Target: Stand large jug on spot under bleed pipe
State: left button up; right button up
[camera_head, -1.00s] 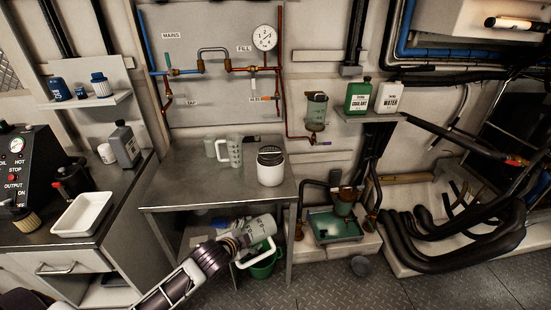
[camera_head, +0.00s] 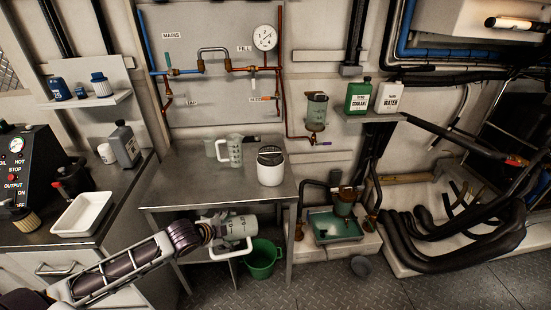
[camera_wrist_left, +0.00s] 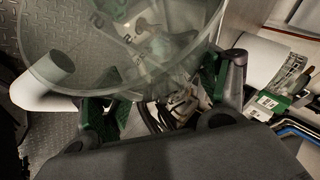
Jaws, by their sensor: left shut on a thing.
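My left gripper (camera_head: 207,232) is shut on a large clear jug (camera_head: 236,226) with dark markings. The jug lies roughly level on its side in front of the steel bench, its white handle hanging down. In the left wrist view the jug (camera_wrist_left: 120,45) fills the top, between the green-padded fingers of the gripper (camera_wrist_left: 165,105), with its handle at left. A thin pipe (camera_head: 288,120) runs down right of the pipe panel to a purple-handled end (camera_head: 322,142); I cannot read whether it is labelled as the bleed. No marked spot is clear. My right gripper is out of view.
The steel bench (camera_head: 165,190) holds a smaller clear jug (camera_head: 234,150) and a white canister (camera_head: 271,170). A green bucket (camera_head: 263,260) stands below. A teal tray (camera_head: 335,226) sits on the low ledge at right. Black hoses (camera_head: 455,232) lie farther right. The front floor is clear.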

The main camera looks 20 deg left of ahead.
pick_arm(q)
jog(key=shift+w+a+r+m+g+h, duration=0.15)
jog(key=shift+a+m, duration=0.15)
jog(key=shift+a, duration=0.25)
jog(key=shift+a+r+m+g+h, duration=0.1)
jog(key=shift+a+r+m, duration=0.15)
jog(key=shift+a, duration=0.25)
jog(key=shift+w+a+r+m+g+h, duration=0.15)
jog(key=shift+a+m, duration=0.2)
jog(key=shift+a, duration=0.2)
jog(key=shift+w+a+r+m+g, duration=0.2)
jog(key=shift+a+r+m, duration=0.15)
jog(key=shift+a, duration=0.2)
jog(key=shift+w+a+r+m+g, duration=0.1)
jog(key=shift+a+r+m+g, duration=0.1)
jog(key=shift+a+m, duration=0.3)
jog(key=shift+w+a+r+m, duration=0.1)
jog(key=shift+a+r+m, duration=0.1)
jog(key=shift+a+m, duration=0.05)
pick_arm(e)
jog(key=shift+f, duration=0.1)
pick_arm(q)
jog(key=shift+w+a+r+m+g, duration=0.5)
jog(key=shift+a+r+m, duration=0.2)
jog(key=shift+m, duration=0.2)
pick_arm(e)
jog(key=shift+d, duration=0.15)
pick_arm(q)
jog(key=shift+r, duration=0.1)
